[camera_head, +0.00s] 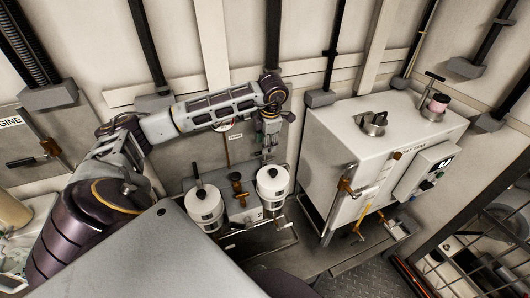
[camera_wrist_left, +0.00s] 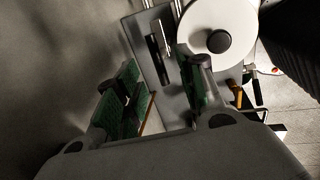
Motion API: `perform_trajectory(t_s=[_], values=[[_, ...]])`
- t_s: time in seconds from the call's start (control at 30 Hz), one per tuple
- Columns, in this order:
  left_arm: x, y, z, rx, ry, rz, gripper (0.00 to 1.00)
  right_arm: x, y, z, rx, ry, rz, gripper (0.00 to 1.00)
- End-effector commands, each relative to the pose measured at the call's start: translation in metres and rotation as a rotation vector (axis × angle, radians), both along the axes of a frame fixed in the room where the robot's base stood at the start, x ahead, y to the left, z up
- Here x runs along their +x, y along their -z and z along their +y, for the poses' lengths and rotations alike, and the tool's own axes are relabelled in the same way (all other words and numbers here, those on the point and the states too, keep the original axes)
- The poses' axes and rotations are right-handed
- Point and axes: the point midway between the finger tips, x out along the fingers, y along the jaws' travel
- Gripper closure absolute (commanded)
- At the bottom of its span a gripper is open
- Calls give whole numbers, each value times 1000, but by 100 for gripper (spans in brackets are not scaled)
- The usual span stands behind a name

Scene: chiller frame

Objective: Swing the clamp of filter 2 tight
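Two white filter canisters stand side by side in the head view. The right one (camera_head: 272,187) is nearest a "2" mark on the grey bracket; the left one (camera_head: 204,209) has an upright black handle. My left gripper (camera_head: 268,142) hangs pointing down just behind the right canister. In the left wrist view my left gripper (camera_wrist_left: 158,72) is open, its green-padded fingers apart. A dark bar (camera_wrist_left: 156,48) on a grey plate shows beyond the gap between them; I cannot tell whether it is the clamp. A white round lid with a dark knob (camera_wrist_left: 218,41) is beside the right finger.
A brass valve (camera_head: 237,186) stands between the canisters. A large white tank (camera_head: 350,145) stands close on the right. The wall with posts is behind the gripper, and a grey panel (camera_head: 150,262) fills the lower left foreground.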

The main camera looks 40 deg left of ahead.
Motion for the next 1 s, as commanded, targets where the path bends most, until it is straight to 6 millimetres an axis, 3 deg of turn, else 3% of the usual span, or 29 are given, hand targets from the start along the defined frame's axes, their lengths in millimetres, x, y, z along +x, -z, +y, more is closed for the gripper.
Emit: perform_trajectory(t_s=[0.5, 0.97, 1.0], values=[[5, 58, 10, 1, 1, 1, 61, 0, -9, 1, 1, 0, 0, 68], [6, 65, 11, 1, 1, 0, 61, 0, -9, 1, 1, 0, 0, 68], [6, 65, 11, 1, 1, 0, 66, 0, -9, 1, 1, 0, 0, 68]])
